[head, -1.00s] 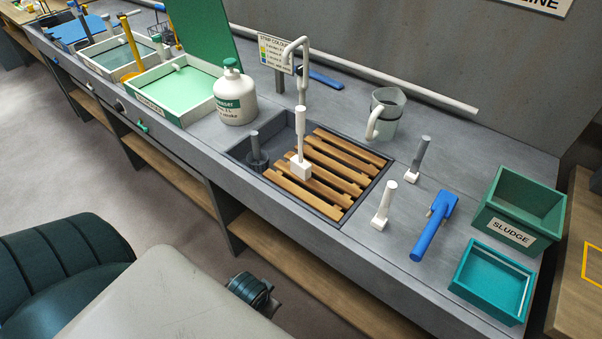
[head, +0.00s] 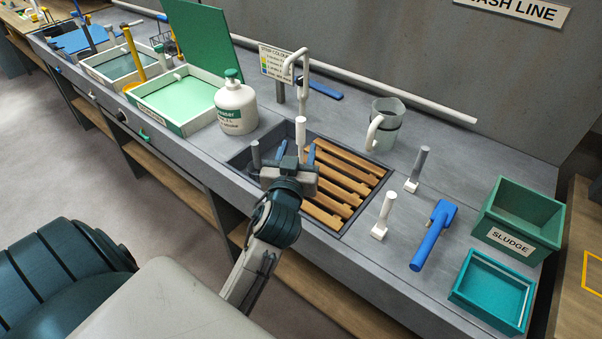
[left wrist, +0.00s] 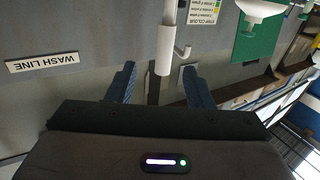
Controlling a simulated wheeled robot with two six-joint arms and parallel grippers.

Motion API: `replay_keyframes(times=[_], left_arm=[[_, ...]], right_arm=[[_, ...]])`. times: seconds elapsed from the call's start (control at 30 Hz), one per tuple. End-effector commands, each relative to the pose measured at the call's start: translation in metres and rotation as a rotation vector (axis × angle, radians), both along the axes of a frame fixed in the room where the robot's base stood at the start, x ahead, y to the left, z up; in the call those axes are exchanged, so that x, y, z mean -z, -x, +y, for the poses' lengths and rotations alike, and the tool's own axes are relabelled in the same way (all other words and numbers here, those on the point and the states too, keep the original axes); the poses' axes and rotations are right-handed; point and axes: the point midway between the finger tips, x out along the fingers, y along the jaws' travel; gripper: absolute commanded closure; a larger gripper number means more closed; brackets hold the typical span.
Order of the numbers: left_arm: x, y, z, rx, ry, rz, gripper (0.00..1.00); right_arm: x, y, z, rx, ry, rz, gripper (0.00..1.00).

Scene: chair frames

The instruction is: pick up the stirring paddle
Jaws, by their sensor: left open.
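A white upright tool, which I take to be the stirring paddle (head: 301,130), stands in the sink at the slatted rack. Its thick handle top shows, while its lower part is hidden behind my gripper. My left gripper (head: 296,150) is open, just in front of the handle, with a blue finger to each side of it. In the left wrist view, which is upside down, the white handle (left wrist: 165,50) lies between the two open fingers (left wrist: 160,86), nearer the left one. No contact shows. I cannot tell how deep the handle sits between the fingers.
The sink rack (head: 345,185) has wooden slats. A grey post (head: 255,155) stands at its left, a white tap (head: 302,65) behind it.

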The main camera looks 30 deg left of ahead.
Motion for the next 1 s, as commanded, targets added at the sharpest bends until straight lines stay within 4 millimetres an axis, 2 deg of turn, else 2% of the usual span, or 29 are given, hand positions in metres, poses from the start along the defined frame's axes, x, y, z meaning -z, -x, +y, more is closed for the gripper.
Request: replay_keyframes(times=[0.2,0.47,0.6,0.7,1.0], left_arm=[[-0.002,-0.032,0.015,0.0,-0.004,0.003,0.53],[-0.002,-0.051,0.026,-0.001,-0.003,0.007,0.53],[-0.002,-0.07,0.038,-0.001,-0.003,0.007,0.53],[0.0,-0.081,0.042,0.0,-0.001,0.006,0.53],[0.003,-0.087,0.044,0.001,0.0,0.007,0.53]], right_arm=[[-0.011,0.003,0.0,0.0,0.0,0.001,1.0],[-0.021,0.004,0.0,0.0,0.0,0.001,1.0],[-0.035,0.004,-0.001,0.0,0.001,0.001,1.0],[-0.037,0.004,-0.001,0.0,0.001,0.001,1.0],[-0.037,0.004,-0.001,0.0,0.001,0.002,1.0]])
